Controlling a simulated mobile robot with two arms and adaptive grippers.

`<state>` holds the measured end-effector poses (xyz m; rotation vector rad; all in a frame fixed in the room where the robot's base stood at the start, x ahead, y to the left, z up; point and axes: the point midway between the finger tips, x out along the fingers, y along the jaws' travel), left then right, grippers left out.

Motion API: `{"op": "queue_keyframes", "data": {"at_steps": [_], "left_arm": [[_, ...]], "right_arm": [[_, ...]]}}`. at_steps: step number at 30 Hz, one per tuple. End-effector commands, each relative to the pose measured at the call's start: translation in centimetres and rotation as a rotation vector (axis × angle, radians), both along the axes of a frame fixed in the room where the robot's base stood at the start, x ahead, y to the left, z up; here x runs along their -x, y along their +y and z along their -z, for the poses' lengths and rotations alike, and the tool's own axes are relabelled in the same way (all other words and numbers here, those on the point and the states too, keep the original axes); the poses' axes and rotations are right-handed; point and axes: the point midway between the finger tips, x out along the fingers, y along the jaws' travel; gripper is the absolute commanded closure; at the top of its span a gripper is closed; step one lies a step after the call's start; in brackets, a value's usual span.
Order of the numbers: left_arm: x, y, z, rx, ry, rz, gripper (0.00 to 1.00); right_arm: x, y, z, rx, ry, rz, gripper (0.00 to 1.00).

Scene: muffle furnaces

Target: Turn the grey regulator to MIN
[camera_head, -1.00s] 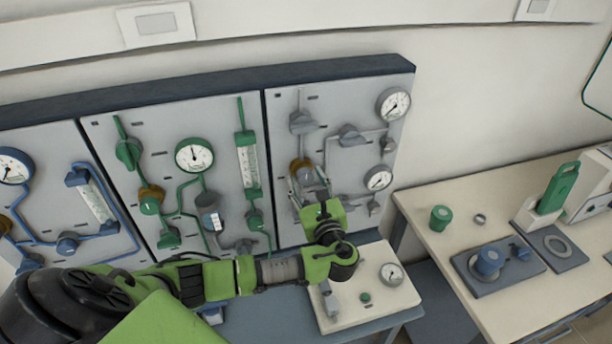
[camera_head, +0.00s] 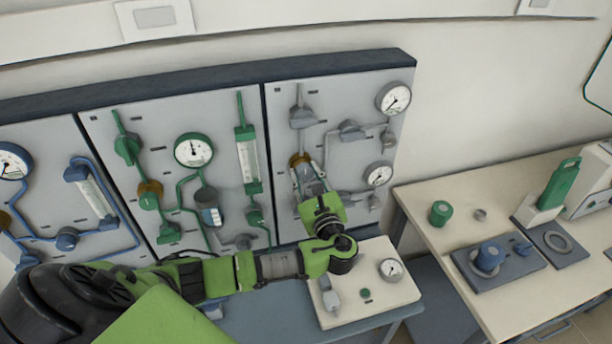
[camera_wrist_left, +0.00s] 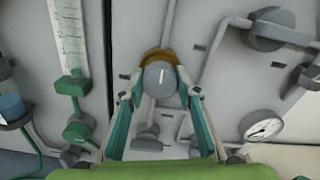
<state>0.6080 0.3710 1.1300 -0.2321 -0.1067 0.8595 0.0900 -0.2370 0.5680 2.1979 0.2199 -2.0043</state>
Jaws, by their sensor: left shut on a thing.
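The grey regulator has a brass body (camera_head: 299,160) on the right-hand grey panel. In the left wrist view its round grey knob (camera_wrist_left: 160,78) faces me, with a white mark that stands nearly upright. The brass collar shows behind the knob's top. My left gripper (camera_head: 307,178) reaches the regulator from below right. In the left wrist view its two fingers (camera_wrist_left: 160,86) are on either side of the knob, shut on it. In the head view the gripper hides most of the knob. No MIN lettering is readable. My right gripper is not in view.
Grey valves (camera_head: 302,118) and two gauges (camera_head: 394,98) surround the regulator on its panel. The green-piped panel (camera_head: 165,105) is to the left. A white box with a gauge (camera_head: 391,269) lies below my gripper. A side table (camera_head: 430,213) holds several parts.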

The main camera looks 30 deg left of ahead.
Motion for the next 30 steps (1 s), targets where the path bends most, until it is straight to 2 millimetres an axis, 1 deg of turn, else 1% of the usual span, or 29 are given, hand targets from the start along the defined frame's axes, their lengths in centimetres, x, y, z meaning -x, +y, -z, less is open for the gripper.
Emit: {"op": "queue_keyframes", "data": {"at_steps": [1, 8, 14, 23, 30], "left_arm": [[0.0, 0.0, 0.3, 0.021, -0.021, -0.001, 0.91], [0.1, 0.0, 0.4, 0.143, -0.165, -0.002, 0.91], [0.1, 0.0, 0.5, 0.266, -0.309, -0.002, 0.91], [0.1, 0.0, 0.6, 0.453, -0.528, -0.003, 0.91], [0.0, 0.0, 0.7, 0.601, -0.702, -0.003, 0.91]], "right_arm": [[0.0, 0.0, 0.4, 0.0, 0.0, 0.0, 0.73], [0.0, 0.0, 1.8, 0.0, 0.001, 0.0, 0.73], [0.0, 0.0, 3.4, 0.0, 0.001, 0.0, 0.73], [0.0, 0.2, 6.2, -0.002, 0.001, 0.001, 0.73], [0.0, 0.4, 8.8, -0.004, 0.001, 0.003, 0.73]]}}
